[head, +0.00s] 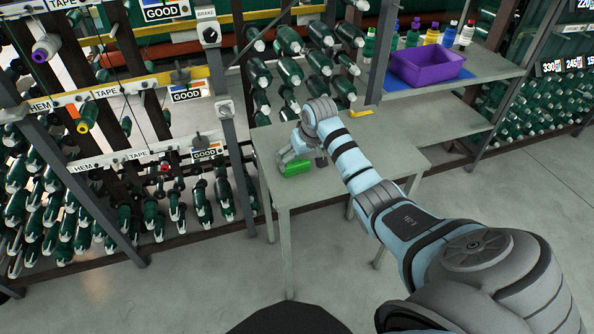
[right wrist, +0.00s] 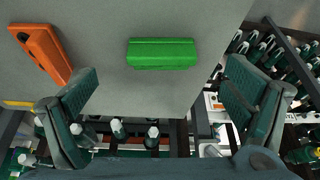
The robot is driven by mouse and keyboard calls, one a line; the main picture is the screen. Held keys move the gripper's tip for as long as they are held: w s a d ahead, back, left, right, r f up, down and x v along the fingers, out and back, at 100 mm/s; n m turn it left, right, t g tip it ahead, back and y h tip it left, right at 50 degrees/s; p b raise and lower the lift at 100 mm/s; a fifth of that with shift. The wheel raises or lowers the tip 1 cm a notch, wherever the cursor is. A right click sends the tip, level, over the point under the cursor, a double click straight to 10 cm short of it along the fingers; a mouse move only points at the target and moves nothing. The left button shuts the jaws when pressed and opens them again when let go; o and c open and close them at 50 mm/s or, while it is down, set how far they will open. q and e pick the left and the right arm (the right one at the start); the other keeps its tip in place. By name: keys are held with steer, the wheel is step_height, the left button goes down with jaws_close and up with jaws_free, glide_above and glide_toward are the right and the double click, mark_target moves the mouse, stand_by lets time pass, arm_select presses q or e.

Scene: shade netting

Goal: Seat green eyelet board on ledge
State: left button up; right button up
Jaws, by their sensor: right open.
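The green board (head: 298,167) lies on a small grey table (head: 266,145), near its front left edge. In the right wrist view the green board (right wrist: 163,53) shows as a short ridged block lying flat, apart from the fingers. My right gripper (head: 289,152) is low over the table beside the board, and its arm hides part of the tabletop. In the right wrist view the right gripper (right wrist: 161,80) has its two fingers wide apart with nothing between them; the board is ahead of the gap. I cannot tell which surface is the ledge. My left gripper is not in view.
An orange piece (right wrist: 42,52) lies on the table in the right wrist view. Racks of green spools (head: 290,72) stand behind and left. A shelf at right holds a purple bin (head: 427,67) on a blue mat and several bottles. Floor (head: 490,185) is clear at right.

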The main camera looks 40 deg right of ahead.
mark_target(298, 165)
steer(key=x, duration=0.2)
steer(key=b+x, duration=0.1)
steer(key=x, duration=0.1)
steer(key=b+x, duration=0.1)
steer(key=x, duration=0.1)
steer(key=shift+w+a, duration=0.2)
steer(key=shift+d+f, duration=0.1)
steer(key=shift+f, duration=0.15)
steer(key=shift+s+r, duration=0.15)
steer(key=shift+r, duration=0.1)
steer(key=c, duration=0.3)
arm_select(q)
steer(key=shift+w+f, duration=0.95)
arm_select(e)
steer(key=c, duration=0.9)
steer(key=shift+c, duration=0.2)
arm_select(q)
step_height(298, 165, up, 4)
steer(key=p, duration=0.4)
arm_select(e)
step_height(298, 165, up, 20)
